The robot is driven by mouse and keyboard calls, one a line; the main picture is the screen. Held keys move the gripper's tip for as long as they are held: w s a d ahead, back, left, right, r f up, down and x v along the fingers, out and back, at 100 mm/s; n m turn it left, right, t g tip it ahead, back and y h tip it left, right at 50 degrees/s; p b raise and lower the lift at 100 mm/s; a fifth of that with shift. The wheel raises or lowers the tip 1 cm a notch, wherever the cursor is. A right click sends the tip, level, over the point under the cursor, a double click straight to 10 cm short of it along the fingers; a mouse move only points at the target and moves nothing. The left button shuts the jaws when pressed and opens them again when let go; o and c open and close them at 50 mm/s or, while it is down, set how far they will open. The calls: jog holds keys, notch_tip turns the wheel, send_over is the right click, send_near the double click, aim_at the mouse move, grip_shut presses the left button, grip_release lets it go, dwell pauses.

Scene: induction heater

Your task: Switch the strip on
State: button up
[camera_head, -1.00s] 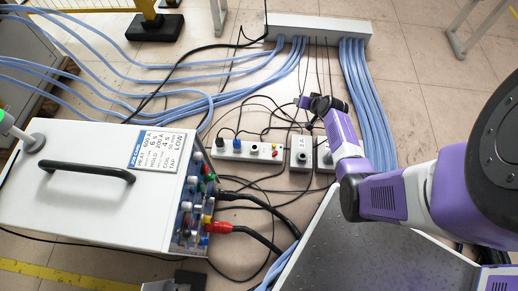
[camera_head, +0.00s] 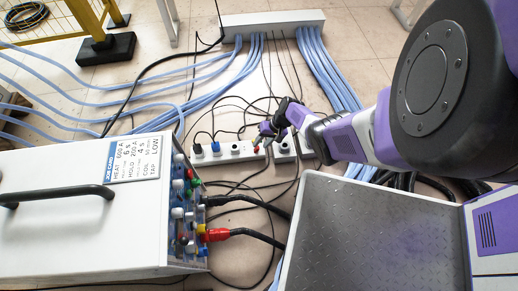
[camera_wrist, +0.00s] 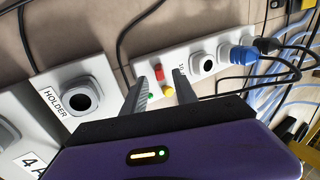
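The white power strip (camera_head: 225,153) lies on the floor in the head view, with a black plug and a blue plug at its left part. A small red control (camera_head: 256,149) shows at its right end. My gripper (camera_head: 263,137) is over that end. In the wrist view the strip (camera_wrist: 225,72) runs to the upper right. Its red control (camera_wrist: 159,72), a yellow one (camera_wrist: 168,91) and a green one (camera_wrist: 150,97) are close together. My gripper (camera_wrist: 159,79) is open, with its fingers on either side of these controls. I cannot tell whether a finger touches the strip.
A socket box labelled HOLDER (camera_wrist: 75,96) is beside the strip. Black cables lie around the strip. Blue cables run from a long white box (camera_head: 272,24) behind. A white heater unit (camera_head: 80,220) stands at front left, with red and black leads (camera_head: 240,232).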

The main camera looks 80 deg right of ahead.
aim_at(257, 150)
jog(key=shift+b+x, duration=0.7)
jog(key=shift+x, duration=0.6)
grip_shut()
